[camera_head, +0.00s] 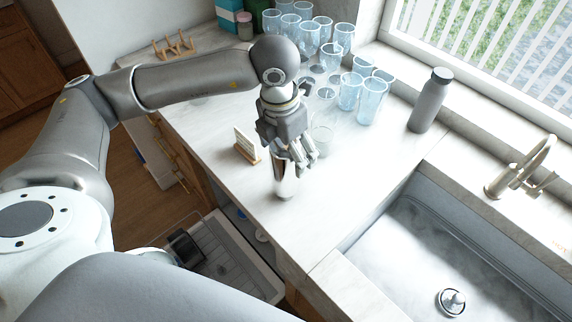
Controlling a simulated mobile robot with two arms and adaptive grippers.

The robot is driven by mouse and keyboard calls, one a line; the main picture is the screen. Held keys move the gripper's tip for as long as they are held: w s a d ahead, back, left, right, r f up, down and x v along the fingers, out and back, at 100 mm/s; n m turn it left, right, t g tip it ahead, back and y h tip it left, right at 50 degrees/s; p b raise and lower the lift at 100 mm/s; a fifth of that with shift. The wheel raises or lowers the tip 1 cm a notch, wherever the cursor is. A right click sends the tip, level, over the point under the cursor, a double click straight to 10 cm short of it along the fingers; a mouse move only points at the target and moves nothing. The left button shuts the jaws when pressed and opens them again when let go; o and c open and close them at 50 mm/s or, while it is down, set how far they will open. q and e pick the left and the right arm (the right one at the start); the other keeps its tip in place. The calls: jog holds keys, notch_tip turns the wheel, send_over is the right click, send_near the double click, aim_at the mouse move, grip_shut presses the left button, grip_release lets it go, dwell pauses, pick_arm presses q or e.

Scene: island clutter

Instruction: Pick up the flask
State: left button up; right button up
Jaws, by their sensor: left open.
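A grey bottle-shaped flask (428,104) with a dark cap stands upright on the counter at the right, near the window sill. My left gripper (297,158) is open, pointing down over the middle of the counter, well to the left of the grey flask. A shiny silver upright object (284,184) stands just below and beside the fingers, partly hidden by them. I cannot tell whether the fingers touch it or exactly what it is. My right gripper is not in view.
Several clear blue glasses (369,108) crowd the back of the counter. A clear glass (321,139) stands just right of my left gripper. A small card stand (247,146) is to its left. A sink (430,235) with a tap (522,167) lies at the right. The counter's front right is clear.

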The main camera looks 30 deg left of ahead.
pick_arm(q)
jog(key=shift+s+a+f+p, duration=0.1)
jog(key=shift+f+p, duration=0.2)
jog(key=shift+f, duration=1)
jog(key=shift+c, duration=0.5)
jog(key=c, duration=1.1)
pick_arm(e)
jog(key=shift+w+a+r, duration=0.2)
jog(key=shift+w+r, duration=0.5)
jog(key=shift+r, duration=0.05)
pick_arm(q)
jog(key=shift+w+r, duration=0.2)
jog(key=shift+r, duration=0.4)
jog(key=s+a+r+b, duration=0.2)
jog(key=a+r, duration=0.2)
jog(key=s+a+r+b, duration=0.2)
jog(key=s+a+r, duration=0.1)
jog(key=a+r, duration=0.1)
jog(key=s+a+r+b, duration=0.2)
jog(key=a+r+b, duration=0.1)
jog(key=a, duration=0.1)
jog(key=shift+s+r, duration=0.2)
jog(key=shift+r, duration=0.2)
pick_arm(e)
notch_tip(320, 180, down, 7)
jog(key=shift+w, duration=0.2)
